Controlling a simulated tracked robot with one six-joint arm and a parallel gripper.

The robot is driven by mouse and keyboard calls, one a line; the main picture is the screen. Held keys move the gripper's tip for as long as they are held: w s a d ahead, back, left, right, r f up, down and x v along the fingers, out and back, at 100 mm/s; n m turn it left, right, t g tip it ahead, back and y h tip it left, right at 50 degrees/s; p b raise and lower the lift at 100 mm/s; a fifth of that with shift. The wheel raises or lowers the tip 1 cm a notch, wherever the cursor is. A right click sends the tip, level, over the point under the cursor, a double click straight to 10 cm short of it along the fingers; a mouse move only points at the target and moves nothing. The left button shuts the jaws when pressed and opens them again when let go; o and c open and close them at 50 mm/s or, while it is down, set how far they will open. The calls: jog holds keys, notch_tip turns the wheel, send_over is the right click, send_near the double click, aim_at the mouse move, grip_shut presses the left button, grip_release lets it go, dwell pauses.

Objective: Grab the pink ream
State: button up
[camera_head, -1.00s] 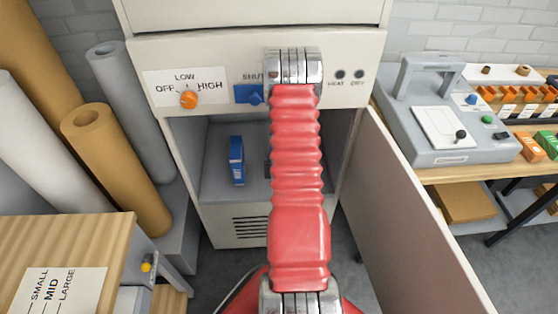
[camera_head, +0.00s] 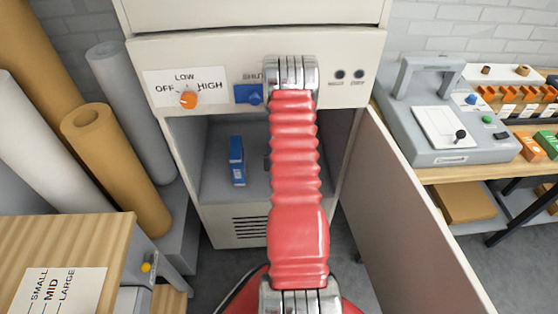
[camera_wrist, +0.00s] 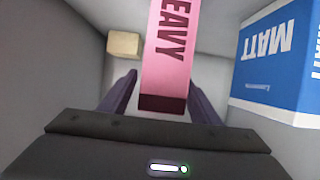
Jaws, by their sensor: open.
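The pink ream (camera_wrist: 166,50), marked "HEAVY", stands in the wrist view just ahead of and between the two dark fingers of my gripper (camera_wrist: 158,92). The fingers are spread, and a gap shows on each side of the ream. The gripper is open and empty. In the head view my red arm reaches into the open cabinet compartment and hides both the gripper and the pink ream.
A blue "MATT" box (camera_wrist: 275,62) stands close to the right of the fingers; a blue box also shows in the cabinet in the head view (camera_head: 237,162). A small tan block (camera_wrist: 123,45) sits back left. The open cabinet door (camera_head: 415,215) flanks my arm on the right.

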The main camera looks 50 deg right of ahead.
jog(key=shift+c, duration=0.5)
grip_shut()
dwell(0.3)
jog(key=shift+r, duration=0.1)
